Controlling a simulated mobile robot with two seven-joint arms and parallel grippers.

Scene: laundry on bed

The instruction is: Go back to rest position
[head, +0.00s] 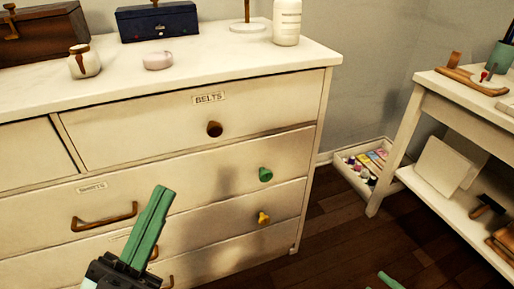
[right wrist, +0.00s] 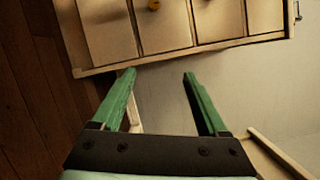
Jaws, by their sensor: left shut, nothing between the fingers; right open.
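My left gripper (head: 161,193) is in the lower left of the head view, in front of the dresser (head: 205,155). Its green fingers are shut together with nothing between them. My right gripper (right wrist: 159,75) fills the lower middle of the right wrist view, its two green fingers spread apart and empty. Only small green tips of it show at the bottom edge of the head view, over the dark floor. The dresser front also shows in the right wrist view (right wrist: 165,30), beyond the fingertips.
The dresser top holds a blue box (head: 157,22), a brown box (head: 38,32), a small jar (head: 84,62) and a white bottle (head: 287,22). A white side table (head: 430,92) stands at right. A low tray (head: 348,174) sits on the floor between; dark floor (head: 345,235) is open in front.

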